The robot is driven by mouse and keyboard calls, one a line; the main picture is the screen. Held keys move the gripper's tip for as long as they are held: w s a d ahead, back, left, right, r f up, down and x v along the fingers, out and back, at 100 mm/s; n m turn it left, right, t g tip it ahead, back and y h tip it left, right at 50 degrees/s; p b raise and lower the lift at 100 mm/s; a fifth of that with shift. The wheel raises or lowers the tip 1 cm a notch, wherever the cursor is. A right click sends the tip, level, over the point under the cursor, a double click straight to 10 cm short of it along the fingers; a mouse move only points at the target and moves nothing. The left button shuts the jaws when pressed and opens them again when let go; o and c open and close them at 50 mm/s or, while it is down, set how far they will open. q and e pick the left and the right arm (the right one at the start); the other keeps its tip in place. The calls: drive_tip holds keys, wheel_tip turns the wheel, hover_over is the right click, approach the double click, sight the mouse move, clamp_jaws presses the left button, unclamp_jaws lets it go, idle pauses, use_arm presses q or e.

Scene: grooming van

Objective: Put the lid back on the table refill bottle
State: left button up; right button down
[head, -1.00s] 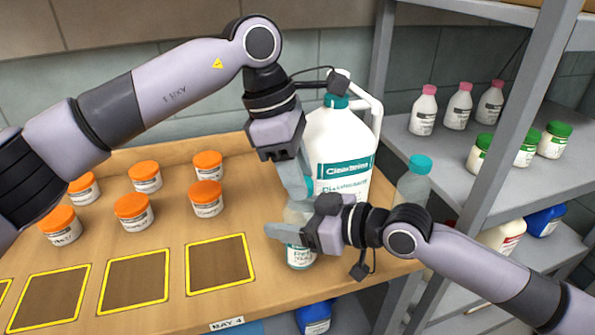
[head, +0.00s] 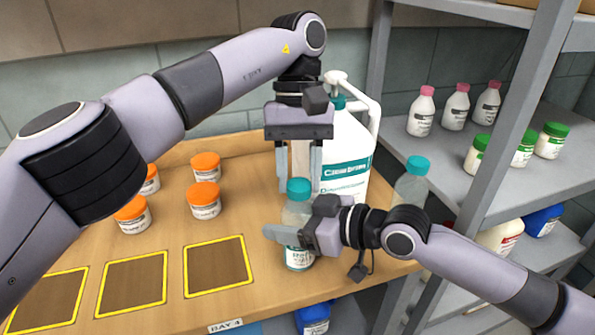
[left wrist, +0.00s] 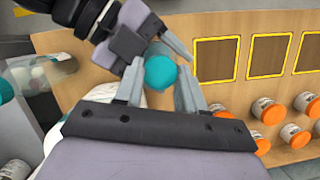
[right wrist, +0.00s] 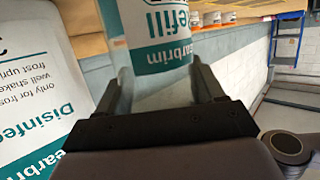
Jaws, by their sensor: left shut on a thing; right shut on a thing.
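The table refill bottle (head: 299,258) is a small clear bottle with a white and teal label, standing upright near the table's front right. My right gripper (head: 288,236) is shut around its body from the right; the label shows between the fingers in the right wrist view (right wrist: 160,50). The teal lid (head: 299,187) is at the bottle's top, and it also shows in the left wrist view (left wrist: 160,72). My left gripper (head: 299,178) points straight down and is shut on the lid. The fingers and lid hide the bottle's mouth, so I cannot tell how the lid is seated.
A large white pump jug (head: 345,150) stands close behind the bottle. Another teal-capped bottle (head: 411,187) stands to the right. Orange-lidded jars (head: 204,200) and yellow-framed squares (head: 217,267) lie left. A grey shelf (head: 450,150) with pink- and green-capped bottles stands right.

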use_arm(q)
drive_tip(key=m+y, duration=0.1)
drive_tip(key=m, duration=0.3)
drive_tip(key=shift+d, duration=0.15)
drive_tip(key=m+y, duration=0.1)
drive_tip(key=m, duration=0.3)
drive_tip(key=shift+s+t, duration=0.1)
drive_tip(key=shift+t, duration=0.3)
drive_tip(key=o, duration=1)
drive_tip(key=shift+c, duration=0.5)
